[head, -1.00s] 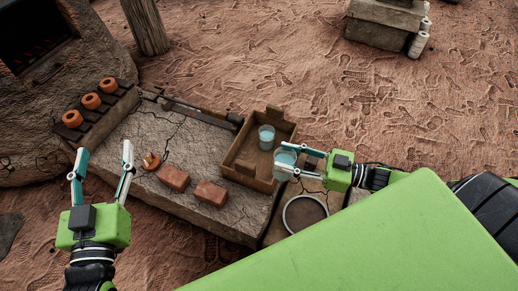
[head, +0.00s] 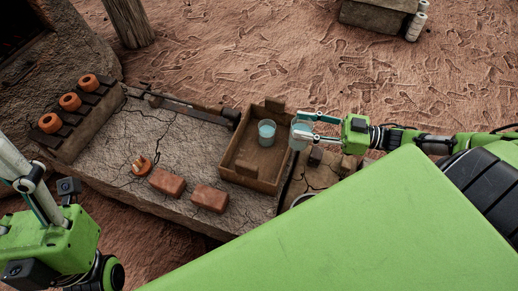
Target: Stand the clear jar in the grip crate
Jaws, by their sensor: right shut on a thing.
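The grip crate (head: 284,166) is a brown open box with raised tabs, on the stone slab in the middle of the head view. One clear jar (head: 266,130) with bluish contents stands inside it. My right gripper (head: 303,127) is shut on a second clear jar (head: 299,137), which looks upright just right of the crate's right wall. Its height above the surface is hard to judge. My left gripper (head: 28,185) is at the lower left, away from the crate. Its fingers run towards the picture edge, so its opening is unclear.
Two red bricks (head: 167,183) (head: 210,198) and a small orange item (head: 141,166) lie left of the crate. Several orange rings (head: 70,102) sit on a dark rack. A pale ring (head: 302,199) is partly hidden by my green body. Small blocks (head: 348,165) lie right of the crate.

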